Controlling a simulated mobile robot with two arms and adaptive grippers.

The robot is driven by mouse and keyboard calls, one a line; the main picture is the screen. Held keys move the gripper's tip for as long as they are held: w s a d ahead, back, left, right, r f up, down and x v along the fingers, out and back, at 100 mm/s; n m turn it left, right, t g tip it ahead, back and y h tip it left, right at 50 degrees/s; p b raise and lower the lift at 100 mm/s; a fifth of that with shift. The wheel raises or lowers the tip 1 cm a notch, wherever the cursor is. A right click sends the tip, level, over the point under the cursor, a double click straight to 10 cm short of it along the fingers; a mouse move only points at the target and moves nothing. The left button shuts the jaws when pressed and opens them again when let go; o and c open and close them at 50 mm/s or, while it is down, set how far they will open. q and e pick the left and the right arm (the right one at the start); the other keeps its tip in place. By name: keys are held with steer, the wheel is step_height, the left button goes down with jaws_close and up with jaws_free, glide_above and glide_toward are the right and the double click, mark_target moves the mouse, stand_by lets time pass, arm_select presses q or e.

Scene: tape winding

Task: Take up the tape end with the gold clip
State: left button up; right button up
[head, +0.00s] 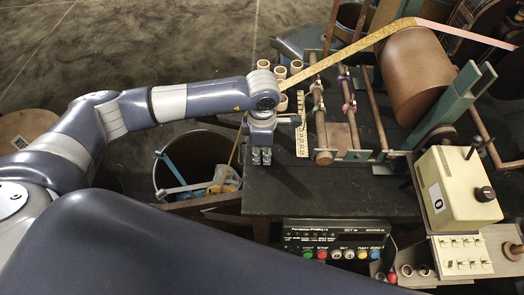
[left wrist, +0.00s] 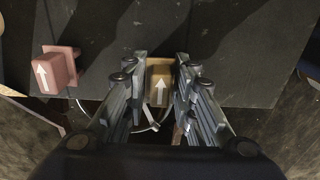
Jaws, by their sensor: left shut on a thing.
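My left gripper (head: 262,157) points down at the front left edge of the dark bench. In the left wrist view its two fingers (left wrist: 161,70) stand on either side of a gold-brown clip (left wrist: 160,84) with a white arrow, and they are shut on it. In the head view my gripper and wrist hide this clip. A gold tape (head: 345,53) slopes from behind my left wrist up to the top of a large brown drum (head: 414,78). A pink clip (left wrist: 58,70) with a white arrow is left of the fingers in the left wrist view. My right gripper is out of view.
A metal frame with rods (head: 323,120) stands right of my gripper. A pink tape (head: 465,34) runs right from the drum. A bin (head: 168,178) is left of the bench, a control panel (head: 335,240) in front. A cream box (head: 455,190) stands at the right.

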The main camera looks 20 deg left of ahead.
arm_select(q)
steer(key=shift+r, duration=0.1)
steer(key=shift+r, duration=0.25)
steer(key=r+b, duration=0.1)
steer(key=s+r+b, duration=0.1)
steer(key=shift+r, duration=0.3)
steer(key=s+b, duration=0.1)
steer(key=s, duration=0.3)
steer(key=s+r+b, duration=0.1)
steer(key=s, duration=0.4)
steer(key=s+b, duration=0.1)
steer(key=s, duration=0.3)
steer(key=shift+s+d+r, duration=0.25)
steer(key=shift+s+d, duration=0.15)
steer(key=shift+s+b, duration=0.55)
steer(key=shift+b, duration=0.3)
steer(key=shift+r, duration=0.1)
